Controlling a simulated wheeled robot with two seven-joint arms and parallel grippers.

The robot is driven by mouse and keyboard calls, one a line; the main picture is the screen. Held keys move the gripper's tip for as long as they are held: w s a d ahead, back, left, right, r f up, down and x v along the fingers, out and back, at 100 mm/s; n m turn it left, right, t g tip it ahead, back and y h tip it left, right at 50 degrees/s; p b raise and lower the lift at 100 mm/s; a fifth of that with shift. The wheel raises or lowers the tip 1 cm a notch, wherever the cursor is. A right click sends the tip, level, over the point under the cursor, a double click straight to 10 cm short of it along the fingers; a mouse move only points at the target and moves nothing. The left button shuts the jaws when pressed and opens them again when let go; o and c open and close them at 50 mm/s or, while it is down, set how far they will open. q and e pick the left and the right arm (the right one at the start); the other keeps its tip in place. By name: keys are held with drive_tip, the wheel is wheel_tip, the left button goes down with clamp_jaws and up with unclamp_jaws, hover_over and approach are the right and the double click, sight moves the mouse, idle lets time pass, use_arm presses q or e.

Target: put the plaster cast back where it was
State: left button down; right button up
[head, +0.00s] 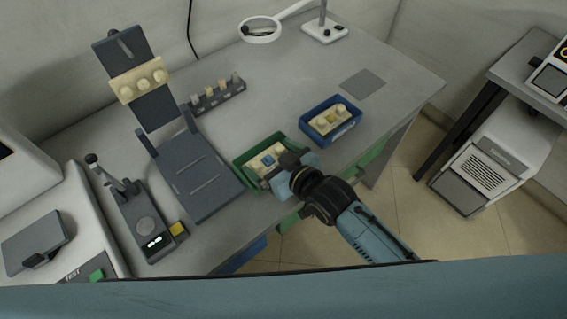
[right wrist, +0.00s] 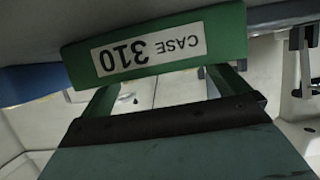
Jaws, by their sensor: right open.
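Cream plaster casts show in three places in the head view; I cannot tell which one is meant. One cast (head: 268,156) with a small blue patch lies in the green tray (head: 243,171) near the table's front edge. Another cast (head: 333,116) lies in the blue tray (head: 350,124) to its right. A cream piece (head: 127,94) with several round knobs sits across the dark upright stand. My right gripper (head: 283,168) is at the green tray's front right side, open, partly covering it. The right wrist view shows the tray's label, "CASE 310" (right wrist: 150,50), upside down beyond the fingers. My left gripper is out of view.
A dark rack (head: 217,98) with small pegs stands left of the trays. A grey square pad (head: 362,83) lies bare at the back right, with free table around it. A magnifier lamp (head: 325,30) stands behind. A dark device with a lever (head: 143,221) stands front left.

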drive_tip(key=p+v, duration=0.1)
drive_tip(key=v, duration=1.1)
drive_tip(key=shift+p, duration=0.4)
